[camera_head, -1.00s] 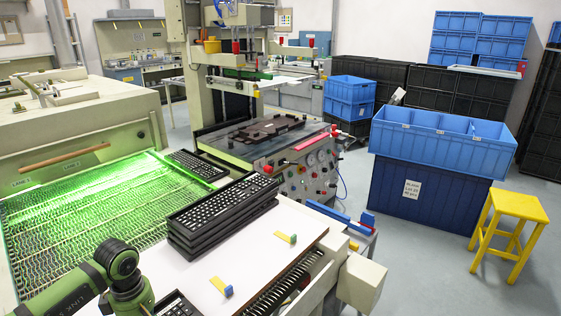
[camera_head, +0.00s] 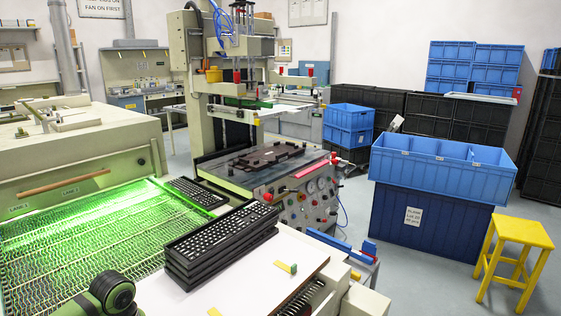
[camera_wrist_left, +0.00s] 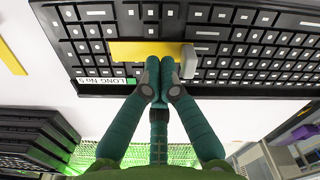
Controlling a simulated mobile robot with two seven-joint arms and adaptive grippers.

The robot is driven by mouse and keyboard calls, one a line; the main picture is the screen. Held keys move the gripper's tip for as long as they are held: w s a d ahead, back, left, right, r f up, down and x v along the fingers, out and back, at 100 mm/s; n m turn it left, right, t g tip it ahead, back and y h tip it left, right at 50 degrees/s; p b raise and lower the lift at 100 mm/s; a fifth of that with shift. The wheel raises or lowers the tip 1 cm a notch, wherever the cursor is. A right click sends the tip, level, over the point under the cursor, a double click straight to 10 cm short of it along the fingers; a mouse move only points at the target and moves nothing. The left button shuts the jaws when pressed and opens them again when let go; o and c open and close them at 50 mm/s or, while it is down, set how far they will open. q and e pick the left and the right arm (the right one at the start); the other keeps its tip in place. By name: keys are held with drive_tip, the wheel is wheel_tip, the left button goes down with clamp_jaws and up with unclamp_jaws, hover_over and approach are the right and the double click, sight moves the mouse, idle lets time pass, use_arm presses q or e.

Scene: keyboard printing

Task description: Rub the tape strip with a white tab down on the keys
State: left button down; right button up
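In the left wrist view, the tape strip (camera_wrist_left: 135,50) is yellow and lies across the keys of a black keyboard (camera_wrist_left: 240,45). Its whitish-grey tab (camera_wrist_left: 188,62) stands at the strip's right end. My left gripper (camera_wrist_left: 165,68) has its green fingers together, with the tips at the strip's lower edge just left of the tab. I cannot tell whether they touch the strip or hover over it. Nothing shows between the fingers. In the head view only a joint of my left arm shows at the bottom left; this keyboard is below the picture. My right gripper is not in view.
A stack of black keyboards (camera_head: 220,243) stands on the white table (camera_head: 225,290). Another yellow strip with a green tab (camera_head: 293,268) lies to its right. A green-lit mesh conveyor (camera_head: 80,250) is at the left.

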use_arm(q)
drive_tip(key=shift+f+b, duration=1.05)
drive_tip(key=shift+f, duration=0.1)
idle(0.4)
drive_tip(key=shift+s+f, duration=0.15)
drive_tip(key=shift+s, duration=0.05)
idle(0.8)
drive_tip(key=shift+w+r, duration=0.15)
drive_tip(key=shift+r, duration=0.5)
drive_tip(key=shift+w+d+b, duration=0.55)
drive_tip(key=shift+w+d, duration=0.25)
drive_tip(key=shift+w, duration=0.2)
drive_tip(key=shift+f+b, duration=0.5)
drive_tip(key=shift+s+f, duration=0.15)
drive_tip(key=shift+f, duration=0.05)
drive_tip(key=shift+r, duration=0.15)
